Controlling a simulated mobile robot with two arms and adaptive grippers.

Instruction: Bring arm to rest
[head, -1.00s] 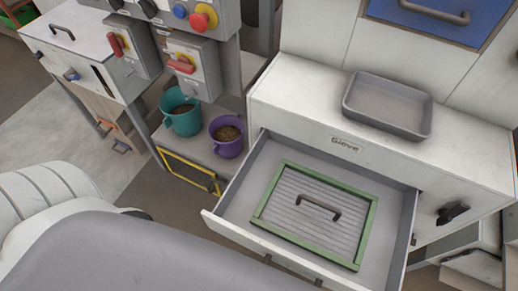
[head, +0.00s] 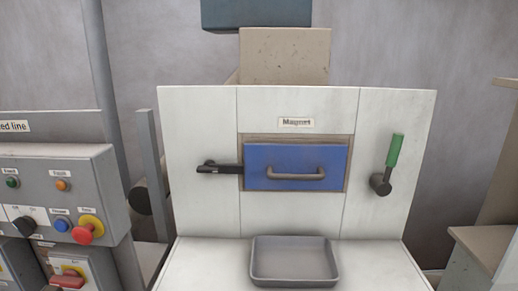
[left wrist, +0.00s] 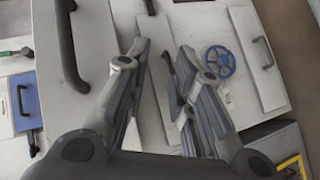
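My left gripper (left wrist: 163,48) shows in the left wrist view, with its two grey fingers spread apart and no object held between them. A dark handle on a pale panel shows beyond the gap, apart from the fingers as far as I can tell. Neither gripper nor arm shows in the head view. My right gripper is not in view.
The head view shows a white cabinet with a blue Magnet panel (head: 296,167), a green-handled lever (head: 392,160), a grey tray (head: 294,261) on the ledge and a control box (head: 60,200). A blue handwheel (left wrist: 219,62) is near my left fingers in the wrist view.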

